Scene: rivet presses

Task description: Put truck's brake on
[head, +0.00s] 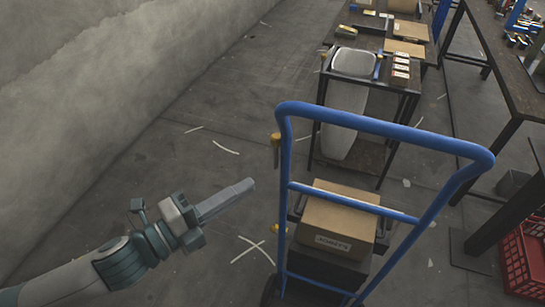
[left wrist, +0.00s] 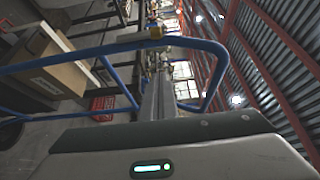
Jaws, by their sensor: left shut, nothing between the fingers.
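A blue-framed hand truck (head: 385,128) stands right of centre in the head view. A small orange-yellow part (head: 276,142), perhaps the brake lever, sits on the left upright below the handle's corner. In the left wrist view a yellow part (left wrist: 156,31) shows at the blue frame (left wrist: 90,52). My left gripper (head: 248,184) is shut and empty, left of the truck's upright and apart from it in the head view. Its closed fingers (left wrist: 158,97) also show in the left wrist view. My right gripper is not in view.
A cardboard box (head: 337,218) rides on the truck. A dark table (head: 400,80) with trays and small boxes stands behind it. A red crate (head: 522,262) is at the right edge. The floor (head: 120,190) on the left is mostly clear, with a few white strips.

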